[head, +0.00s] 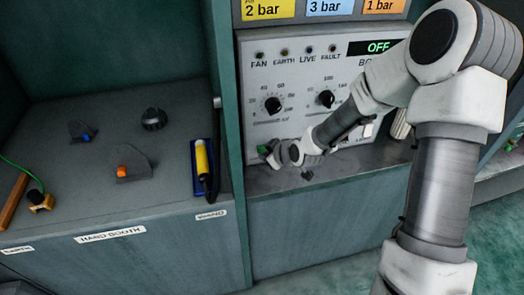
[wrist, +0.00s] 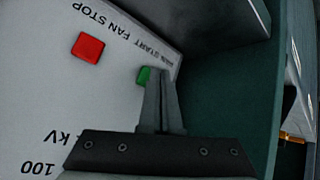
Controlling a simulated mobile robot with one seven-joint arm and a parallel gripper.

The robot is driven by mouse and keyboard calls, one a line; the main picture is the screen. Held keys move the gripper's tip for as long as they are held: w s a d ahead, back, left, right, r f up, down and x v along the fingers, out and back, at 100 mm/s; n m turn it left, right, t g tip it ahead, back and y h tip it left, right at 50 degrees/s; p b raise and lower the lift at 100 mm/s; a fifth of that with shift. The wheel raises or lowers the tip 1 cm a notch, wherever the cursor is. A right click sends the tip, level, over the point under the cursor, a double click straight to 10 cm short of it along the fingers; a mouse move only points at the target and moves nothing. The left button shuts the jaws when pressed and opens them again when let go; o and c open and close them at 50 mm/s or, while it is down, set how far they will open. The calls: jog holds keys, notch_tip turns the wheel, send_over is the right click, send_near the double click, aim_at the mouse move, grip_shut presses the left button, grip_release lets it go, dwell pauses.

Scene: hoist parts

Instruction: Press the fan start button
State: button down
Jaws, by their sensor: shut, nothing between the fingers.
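The green fan start button (wrist: 143,76) sits on the pale control panel (wrist: 40,100) in the wrist view, under an upside-down label partly reading "START". My gripper (wrist: 160,72) is shut and empty, its fingertips overlapping the right part of the button. I cannot tell whether they touch it. In the head view my gripper (head: 272,158) is low at the panel's left side, and a bit of green (head: 263,150) shows beside it. The red fan stop button (wrist: 88,47) is left of the green one in the wrist view. The FAN lamp (head: 260,54) looks dark green.
The panel has two black knobs (head: 273,104) and an "OFF" display (head: 378,47). A teal cabinet wall (head: 225,100) stands close to its left. The left bench holds a yellow wand (head: 201,160) in a blue holder and several small parts. My arm covers the panel's right side.

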jog(key=shift+w+a, duration=0.1)
jog(key=shift+w, duration=0.3)
dwell(0.8)
jog(key=shift+s+d, duration=0.2)
jog(key=shift+s, duration=0.6)
jog(key=shift+s+d+b, duration=0.1)
jog(key=shift+s+d, duration=0.15)
jog(key=shift+s, duration=0.55)
jog(key=shift+s+d+b, duration=0.15)
jog(key=shift+s+d, duration=0.05)
jog(key=shift+s, duration=0.6)
jog(key=shift+s+d+b, duration=0.1)
jog(key=shift+s+d, duration=0.15)
jog(key=shift+s, duration=0.55)
